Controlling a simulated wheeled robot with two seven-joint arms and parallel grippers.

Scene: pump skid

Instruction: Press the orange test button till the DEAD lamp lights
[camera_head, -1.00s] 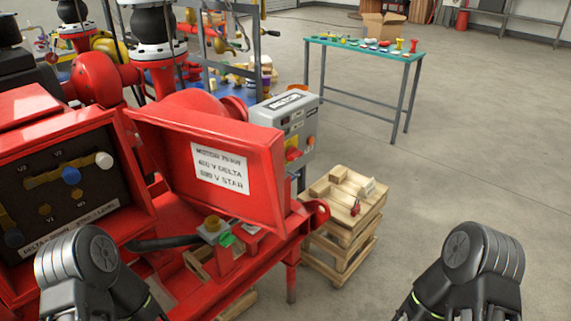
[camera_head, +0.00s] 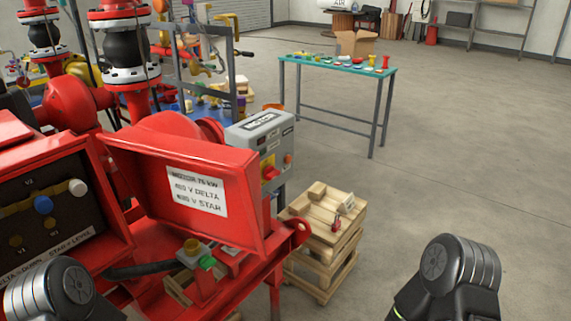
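A grey box labelled MOTOR (camera_head: 259,127) stands behind the red terminal-box lid. On its front are a red rotary handle on yellow (camera_head: 271,173) and a small orange-red round spot (camera_head: 288,159). A small post on the red frame carries a yellow-orange knob (camera_head: 192,246) and a green part (camera_head: 207,263). I cannot tell which of these is the orange test button. No lamp marked DEAD can be made out. My black arm links show at the lower left and lower right, apart from these things. Neither gripper's fingers are in view.
The open red lid (camera_head: 240,185) bears a voltage label and stands between my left arm and the grey box. A wooden crate stack (camera_head: 322,245) holds a small red item (camera_head: 336,223). A teal table (camera_head: 340,66) stands behind. Floor at right is clear.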

